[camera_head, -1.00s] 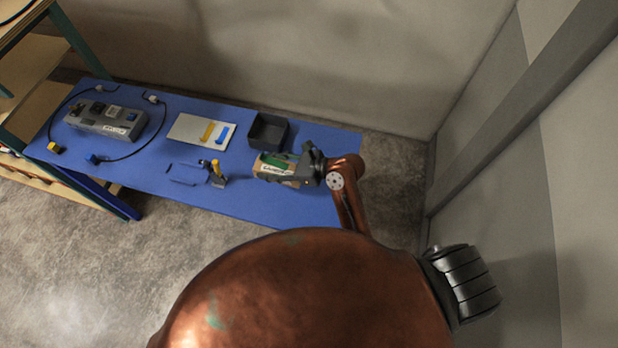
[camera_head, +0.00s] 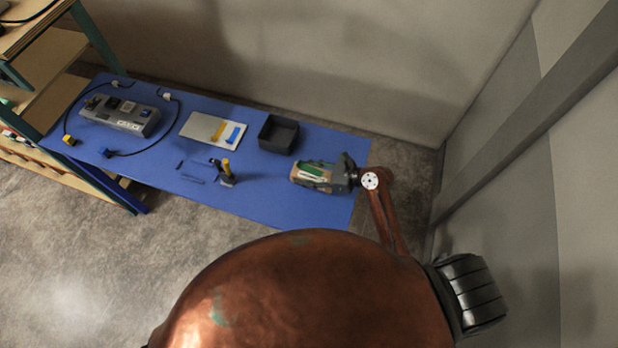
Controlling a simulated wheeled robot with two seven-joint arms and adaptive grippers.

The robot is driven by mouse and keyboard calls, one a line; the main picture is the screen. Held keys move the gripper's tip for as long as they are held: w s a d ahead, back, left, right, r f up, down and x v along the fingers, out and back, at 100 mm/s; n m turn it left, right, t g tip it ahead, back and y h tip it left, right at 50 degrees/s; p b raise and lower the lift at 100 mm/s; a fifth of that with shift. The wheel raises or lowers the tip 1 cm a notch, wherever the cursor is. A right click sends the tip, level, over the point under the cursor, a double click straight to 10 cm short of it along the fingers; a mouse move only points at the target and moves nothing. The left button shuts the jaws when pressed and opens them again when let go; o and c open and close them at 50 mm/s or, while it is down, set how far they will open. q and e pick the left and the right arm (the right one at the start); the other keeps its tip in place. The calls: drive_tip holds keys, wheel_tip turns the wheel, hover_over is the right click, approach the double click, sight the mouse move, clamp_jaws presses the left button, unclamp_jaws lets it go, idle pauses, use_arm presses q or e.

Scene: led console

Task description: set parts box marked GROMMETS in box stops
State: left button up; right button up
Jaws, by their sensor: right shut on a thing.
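A brown parts box (camera_head: 312,184) with a white label on its side and green showing on top is at the right end of the blue table. The label is too small to read. My right gripper (camera_head: 325,178) is shut on this box from its right side, and its fingers cover part of it. I cannot tell whether the box touches the table. Low, thin blue strips (camera_head: 192,179) lie left of the box on the table, apart from it; they look like the box stops. My left gripper is out of view.
A black open bin (camera_head: 278,133) stands behind the box. A small stand with a yellow-topped piece (camera_head: 226,172) is between strips and box. A pale board (camera_head: 213,130) and a grey console (camera_head: 122,115) with cables are further left. A wall rises behind the table (camera_head: 255,195).

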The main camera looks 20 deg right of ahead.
sight(309, 178)
drive_tip(key=shift+d+f, duration=0.45)
drive_tip(key=shift+f, duration=0.1)
wheel_tip(309, 178, down, 3)
drive_tip(key=shift+d+f, duration=0.15)
drive_tip(key=shift+f, duration=0.05)
drive_tip(key=o, duration=1.2)
drive_tip(key=shift+o, duration=0.2)
drive_tip(key=v, duration=1.2)
drive_tip(key=shift+b, duration=0.35)
